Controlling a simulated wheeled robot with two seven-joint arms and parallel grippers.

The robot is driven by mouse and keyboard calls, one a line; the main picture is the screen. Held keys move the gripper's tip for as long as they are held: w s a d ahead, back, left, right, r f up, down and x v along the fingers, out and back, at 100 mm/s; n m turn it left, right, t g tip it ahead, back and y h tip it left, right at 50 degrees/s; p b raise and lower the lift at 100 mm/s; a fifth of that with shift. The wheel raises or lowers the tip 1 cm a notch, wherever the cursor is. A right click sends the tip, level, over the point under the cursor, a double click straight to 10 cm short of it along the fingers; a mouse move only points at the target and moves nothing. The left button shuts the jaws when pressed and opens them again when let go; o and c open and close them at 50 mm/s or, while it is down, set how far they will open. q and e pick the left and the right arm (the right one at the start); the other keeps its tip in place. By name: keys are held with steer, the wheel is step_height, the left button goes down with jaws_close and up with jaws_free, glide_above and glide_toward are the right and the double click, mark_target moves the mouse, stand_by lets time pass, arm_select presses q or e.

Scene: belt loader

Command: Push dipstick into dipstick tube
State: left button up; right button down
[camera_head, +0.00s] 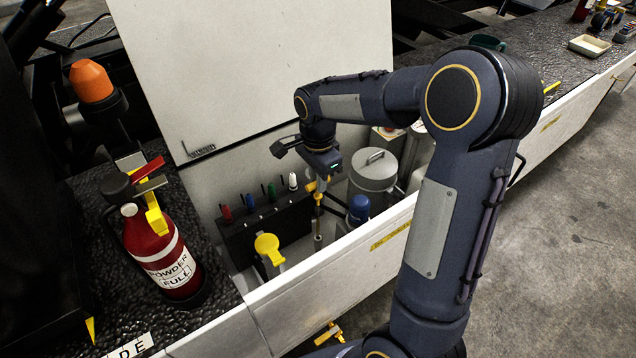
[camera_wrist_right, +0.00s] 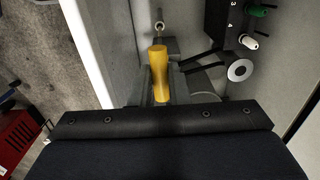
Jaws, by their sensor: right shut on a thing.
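The dipstick has a yellow handle and a thin rod (camera_head: 318,215) pointing down into the open compartment. My right gripper (camera_head: 319,184) is shut on the handle; in the right wrist view the handle (camera_wrist_right: 159,72) stands between the fingers (camera_wrist_right: 160,88). A small pale round fitting, seemingly the dipstick tube (camera_head: 318,239), sits at the rod's lower end. A small ring, perhaps the tube's mouth, shows beyond the handle in the right wrist view (camera_wrist_right: 158,27). I cannot tell whether the rod tip is inside it. My left gripper is not in view.
A yellow cap (camera_head: 267,245), a blue cap (camera_head: 359,207) and a grey lidded canister (camera_head: 374,171) stand in the compartment. A dark block holds several coloured plugs (camera_head: 270,192). The white front wall (camera_head: 335,275) bounds it. A red extinguisher (camera_head: 160,250) stands left.

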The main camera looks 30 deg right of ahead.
steer(key=shift+f+b, duration=6.35)
steer(key=shift+f, duration=2.65)
steer(key=c, duration=1.3)
jaws_free()
